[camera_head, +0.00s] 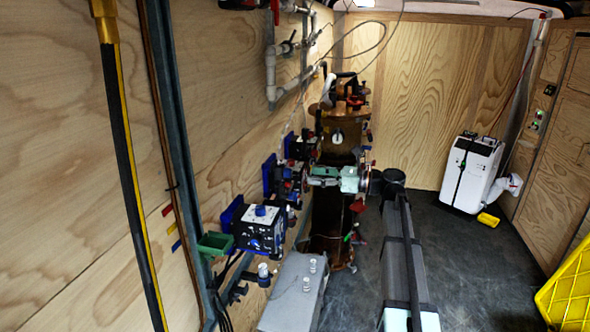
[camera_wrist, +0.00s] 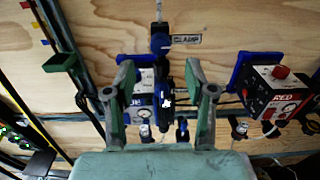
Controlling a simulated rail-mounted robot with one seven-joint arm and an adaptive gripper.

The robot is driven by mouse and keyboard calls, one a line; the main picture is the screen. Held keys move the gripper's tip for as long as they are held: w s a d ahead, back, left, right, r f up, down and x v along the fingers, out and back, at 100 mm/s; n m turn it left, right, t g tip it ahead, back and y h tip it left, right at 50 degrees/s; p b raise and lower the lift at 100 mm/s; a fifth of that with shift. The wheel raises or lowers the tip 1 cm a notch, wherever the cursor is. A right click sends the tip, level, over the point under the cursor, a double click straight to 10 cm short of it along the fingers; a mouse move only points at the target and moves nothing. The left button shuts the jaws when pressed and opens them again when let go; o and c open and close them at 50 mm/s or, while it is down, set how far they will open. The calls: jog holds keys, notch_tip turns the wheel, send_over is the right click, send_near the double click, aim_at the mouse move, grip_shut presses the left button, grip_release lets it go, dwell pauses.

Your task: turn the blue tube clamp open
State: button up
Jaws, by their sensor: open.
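The blue tube clamp (camera_wrist: 160,42) is on the plywood wall in the wrist view, beside a label reading CLAMP. A clear tube runs up from it. A dark blue, handle-like part hangs below it, between my fingers in the picture; I cannot tell how far off it is. My gripper (camera_wrist: 160,68) is open, with a green-grey finger on each side and nothing held. In the head view my gripper (camera_head: 310,174) points left toward the wall devices. I cannot pick out the clamp clearly there.
A control box with a red knob (camera_wrist: 278,90) stands right of my fingers on a blue plate. A green holder (camera_wrist: 60,62) juts out at left. In the head view a blue-knobbed box (camera_head: 262,228) is on the near wall. The floor at right is mostly clear.

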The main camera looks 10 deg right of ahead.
aim_at(291, 172)
jog(key=p+x, duration=0.1)
jog(key=x, duration=0.6)
jog(key=shift+p, duration=0.3)
jog(key=shift+d, duration=0.1)
jog(key=shift+c, duration=0.4)
grip_shut()
